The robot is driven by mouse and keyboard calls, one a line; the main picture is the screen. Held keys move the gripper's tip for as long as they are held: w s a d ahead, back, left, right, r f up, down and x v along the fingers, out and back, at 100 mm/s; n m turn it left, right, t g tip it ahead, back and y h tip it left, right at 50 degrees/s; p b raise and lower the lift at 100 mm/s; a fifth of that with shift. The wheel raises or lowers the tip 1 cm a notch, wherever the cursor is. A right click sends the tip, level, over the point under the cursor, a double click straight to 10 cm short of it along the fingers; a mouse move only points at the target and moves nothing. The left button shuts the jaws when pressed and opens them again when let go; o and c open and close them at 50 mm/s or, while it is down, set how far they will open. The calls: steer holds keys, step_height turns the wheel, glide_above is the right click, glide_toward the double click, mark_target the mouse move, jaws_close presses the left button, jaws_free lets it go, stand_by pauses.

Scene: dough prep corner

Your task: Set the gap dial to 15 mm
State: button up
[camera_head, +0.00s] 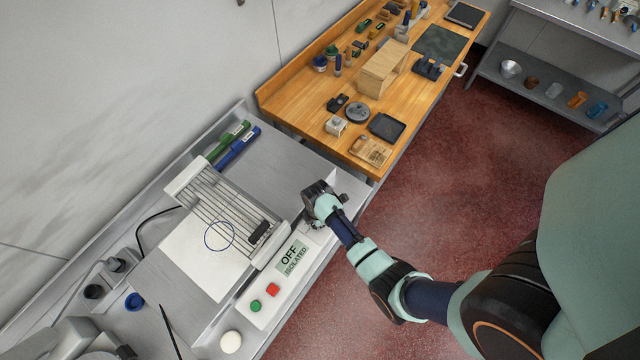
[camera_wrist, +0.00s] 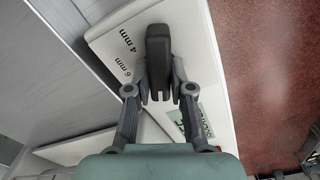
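In the wrist view, a dark, bar-shaped knob (camera_wrist: 158,62), apparently the gap dial's, stands over a white panel (camera_wrist: 105,35). The marks "4 mm" and "6 mm" show to its left; no 15 mm mark is visible, and I cannot read the dial setting. My gripper (camera_wrist: 160,78) has one finger on each side of the knob, very close to it; whether they press on it is unclear. In the head view, my gripper (camera_head: 317,200) is at the right end of the machine's white front panel (camera_head: 262,288) and hides most of the dial.
The front panel has an "OFF ISOLATED" sign (camera_head: 291,258), a green button (camera_head: 256,305) and a red button (camera_head: 273,290). A wire guard (camera_head: 215,205) covers the machine beside my gripper. A wooden bench (camera_head: 300,97) with tools stands behind. Red floor lies to the right.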

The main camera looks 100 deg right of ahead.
steer(key=o, duration=0.4)
steer(key=shift+o, duration=0.2)
steer(key=shift+r, duration=3.05)
